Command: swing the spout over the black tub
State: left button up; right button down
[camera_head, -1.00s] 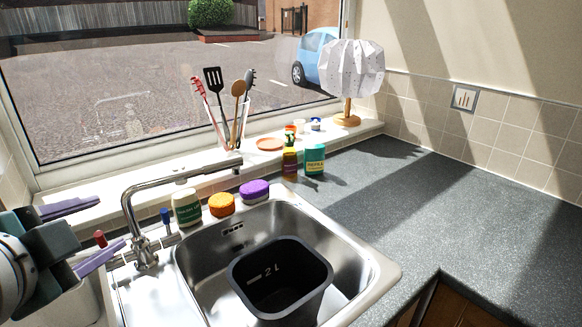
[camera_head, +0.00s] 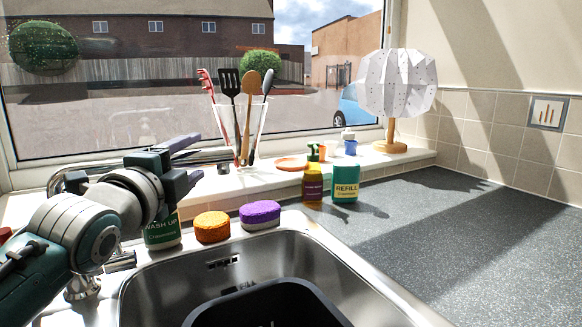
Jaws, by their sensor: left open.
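The chrome spout (camera_head: 212,157) runs from the tap at the left toward the right, in front of the window sill. Its dark tip (camera_head: 224,168) is behind and left of the black tub (camera_head: 268,303), not over it. The tub sits in the steel sink and is cut off by the bottom edge. My left gripper (camera_head: 193,160) is open at the spout, its pale purple and dark fingers spread around or close beside it; I cannot tell whether they touch. My left gripper and arm hide the spout's middle and much of the tap. My right gripper is not in view.
A wash-up bottle (camera_head: 162,234), an orange sponge (camera_head: 212,227) and a purple sponge (camera_head: 260,214) line the sink's back edge. A brown bottle (camera_head: 313,186) and a green refill bottle (camera_head: 345,183) stand right of them. A utensil pot (camera_head: 240,130) and lamp (camera_head: 397,85) stand behind. The right counter is clear.

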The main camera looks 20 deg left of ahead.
pick_arm(q)
jog(key=shift+b+x, duration=0.65)
jog(key=shift+x, duration=0.5)
jog(key=shift+w+a, duration=0.1)
jog(key=shift+w, duration=0.5)
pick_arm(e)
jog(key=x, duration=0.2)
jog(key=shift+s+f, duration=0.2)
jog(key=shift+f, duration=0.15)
pick_arm(q)
grip_shut()
